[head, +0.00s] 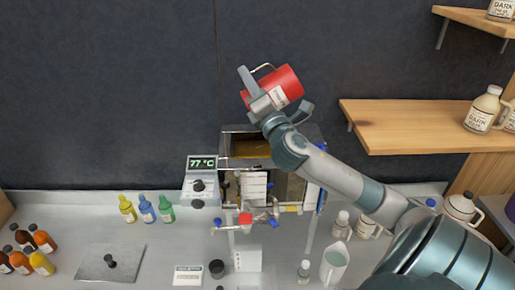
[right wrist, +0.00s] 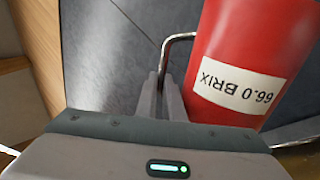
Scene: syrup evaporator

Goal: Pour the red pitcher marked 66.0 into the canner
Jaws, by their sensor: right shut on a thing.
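The red pitcher (head: 285,84) is up in the air above the metal unit, strongly tilted. Its white label reads 66.0 BRIX in the right wrist view (right wrist: 235,85), where the text is upside down. My right gripper (head: 258,92) is shut on the pitcher's wire handle (right wrist: 178,42); its fingers are close together there. The metal unit (head: 232,140) has an open top with amber liquid inside; I take it to be the canner, but no name is readable on it. No stream from the pitcher shows. My left gripper is out of view.
A 77 °C display (head: 202,163) stands left of the unit. Yellow, blue and green bottles (head: 146,208) stand on the counter (head: 70,205). A pale pitcher (head: 334,263) and small jars stand at the front right. A wooden shelf (head: 400,130) juts out at the right.

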